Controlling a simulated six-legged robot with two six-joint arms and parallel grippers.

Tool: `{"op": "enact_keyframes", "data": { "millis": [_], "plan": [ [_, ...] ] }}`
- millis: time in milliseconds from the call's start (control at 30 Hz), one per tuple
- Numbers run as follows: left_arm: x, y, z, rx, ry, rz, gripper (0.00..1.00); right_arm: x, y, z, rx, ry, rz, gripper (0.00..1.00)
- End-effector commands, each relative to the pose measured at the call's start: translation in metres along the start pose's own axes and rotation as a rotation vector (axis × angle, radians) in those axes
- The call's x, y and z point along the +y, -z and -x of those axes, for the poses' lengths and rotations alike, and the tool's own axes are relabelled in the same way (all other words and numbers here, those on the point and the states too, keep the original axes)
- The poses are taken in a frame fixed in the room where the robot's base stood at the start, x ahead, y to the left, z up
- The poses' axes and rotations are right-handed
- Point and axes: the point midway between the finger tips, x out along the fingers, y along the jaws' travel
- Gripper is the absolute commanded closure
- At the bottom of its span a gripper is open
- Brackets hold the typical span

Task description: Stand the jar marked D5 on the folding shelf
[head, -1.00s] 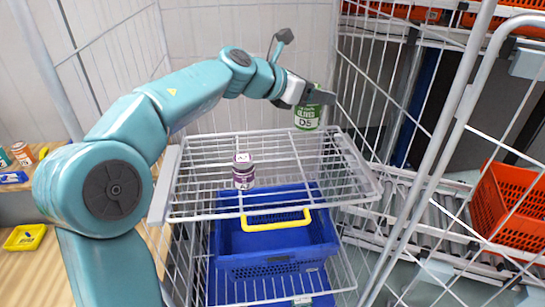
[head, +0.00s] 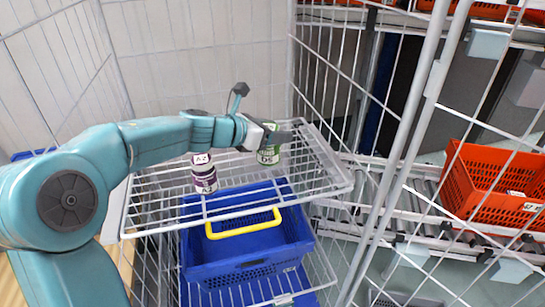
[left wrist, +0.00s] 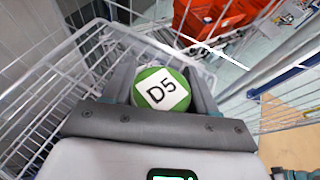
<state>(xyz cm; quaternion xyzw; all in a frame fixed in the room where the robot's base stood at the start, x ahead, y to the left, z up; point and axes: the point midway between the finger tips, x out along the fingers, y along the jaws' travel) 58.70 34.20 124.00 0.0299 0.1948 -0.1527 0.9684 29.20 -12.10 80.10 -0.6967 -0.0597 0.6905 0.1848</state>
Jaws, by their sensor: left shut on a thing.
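The green jar marked D5 (head: 268,152) is in my left gripper (head: 274,136), at the far right part of the folding shelf. The left wrist view shows the jar's green lid with its D5 label (left wrist: 161,90) between the two fingers (left wrist: 162,88). The folding shelf (head: 235,207) is a white wire rack inside the cage. The jar is upright or nearly so, just over or on the shelf wires; I cannot tell whether its base touches. My right gripper is not in view.
A blue basket (head: 250,270) with a yellow handle (head: 243,224) sits below the shelf. White wire cage walls (head: 210,60) surround the shelf. An orange tote (head: 490,185) stands on rollers at the right. Shelf wires between the two jars are clear.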

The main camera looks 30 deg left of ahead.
Motion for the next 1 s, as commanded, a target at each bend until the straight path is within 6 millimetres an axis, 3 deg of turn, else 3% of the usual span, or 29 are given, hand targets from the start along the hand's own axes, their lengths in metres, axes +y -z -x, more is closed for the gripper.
{"op": "enact_keyframes", "data": {
  "millis": [400,800,833,900,1000],
  "plan": [
    [0.003,0.05,-0.024,-0.002,-0.001,0.0,0.95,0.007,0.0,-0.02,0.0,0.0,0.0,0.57],
    [0.003,0.055,-0.026,-0.003,-0.001,-0.002,0.95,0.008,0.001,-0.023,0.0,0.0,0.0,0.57],
    [0.003,0.055,-0.025,-0.001,-0.001,-0.002,0.36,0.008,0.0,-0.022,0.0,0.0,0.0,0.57],
    [0.003,0.054,-0.025,-0.001,0.0,-0.002,0.17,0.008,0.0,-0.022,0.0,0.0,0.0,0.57],
    [0.003,0.054,-0.025,-0.001,0.0,-0.002,0.17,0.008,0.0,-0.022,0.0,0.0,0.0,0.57]
  ]
}}
